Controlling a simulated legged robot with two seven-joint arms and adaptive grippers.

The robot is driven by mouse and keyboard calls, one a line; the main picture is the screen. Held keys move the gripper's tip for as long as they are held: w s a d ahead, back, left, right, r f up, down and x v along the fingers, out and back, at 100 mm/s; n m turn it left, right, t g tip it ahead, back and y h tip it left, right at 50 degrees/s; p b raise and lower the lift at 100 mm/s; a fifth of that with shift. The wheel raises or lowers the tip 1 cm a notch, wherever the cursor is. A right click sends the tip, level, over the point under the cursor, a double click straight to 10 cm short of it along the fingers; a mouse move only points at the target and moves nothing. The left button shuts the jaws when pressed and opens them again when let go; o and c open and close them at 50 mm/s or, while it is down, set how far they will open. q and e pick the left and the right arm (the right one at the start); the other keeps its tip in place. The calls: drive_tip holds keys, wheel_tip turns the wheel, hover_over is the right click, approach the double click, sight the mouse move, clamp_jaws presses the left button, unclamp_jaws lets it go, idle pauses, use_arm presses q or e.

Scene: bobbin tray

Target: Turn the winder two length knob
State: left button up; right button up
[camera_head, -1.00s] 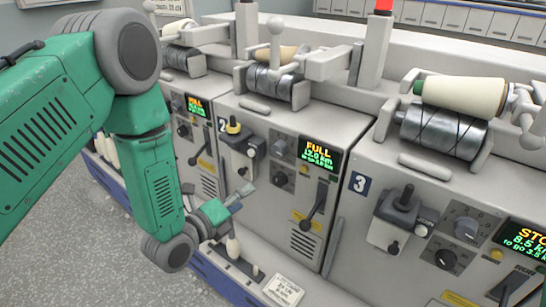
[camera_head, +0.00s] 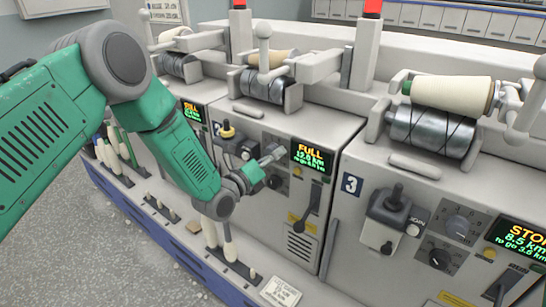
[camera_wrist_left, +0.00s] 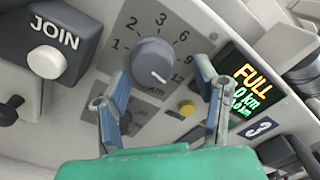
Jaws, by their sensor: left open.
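The winder two length knob (camera_wrist_left: 152,62) is a round grey knob on a km dial in the left wrist view. Its white pointer mark faces lower right. My left gripper (camera_head: 268,158) is open in front of the winder two panel, left of its FULL display (camera_head: 312,158). In the left wrist view its two blue-grey fingers lie left and right of the knob, with visible gaps; I cannot tell whether the tips reach its depth. In the head view the gripper mostly hides this knob. My right gripper is not in view.
A JOIN button (camera_wrist_left: 47,61) is left of the dial, and a small yellow button (camera_wrist_left: 187,108) lies below right. A black lever (camera_head: 312,200) is below the display. Winder three's panel (camera_head: 352,185) stands to the right. Open floor (camera_head: 120,260) lies at lower left.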

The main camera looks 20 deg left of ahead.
use_arm(q)
drive_tip(key=shift+w+d, duration=0.15)
drive_tip(key=shift+w, duration=0.4)
drive_tip(key=shift+w+a+f, duration=0.1)
drive_tip(key=shift+a+f, duration=0.05)
drive_tip(key=shift+a, duration=0.75)
drive_tip(key=c, duration=1.1)
drive_tip(key=shift+s+d, duration=0.2)
drive_tip(key=shift+d, duration=0.45)
drive_tip(key=shift+c, duration=0.2)
drive_tip(key=shift+a+f, duration=0.1)
drive_tip(key=shift+a, duration=0.1)
